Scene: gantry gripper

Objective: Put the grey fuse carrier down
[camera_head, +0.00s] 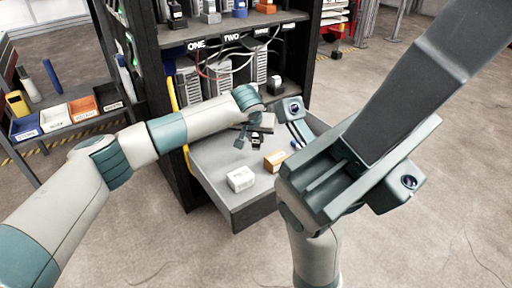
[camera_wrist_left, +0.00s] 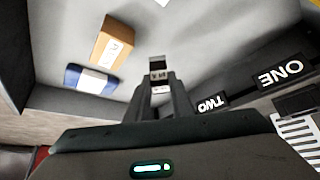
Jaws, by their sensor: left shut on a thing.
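The grey fuse carrier (camera_wrist_left: 159,76) is a small grey block with a printed label, seen in the left wrist view between the fingertips. My left gripper (camera_head: 256,140) is shut on it, over the back part of a pulled-out grey drawer (camera_head: 215,163). In the wrist view the fingers (camera_wrist_left: 160,94) cover part of the carrier. In the head view the carrier is hard to make out. Whether it touches the drawer floor cannot be told. My right gripper (camera_head: 345,170) is close to the camera at the right, and its jaws cannot be read.
A white box (camera_head: 240,179) and an orange box (camera_head: 275,160) lie in the drawer. A blue item (camera_wrist_left: 92,80) lies beside the orange box (camera_wrist_left: 113,45). The cabinet shelf behind holds grey modules (camera_head: 222,84), cables and labels. Coloured bins (camera_head: 54,118) stand on a rack at left.

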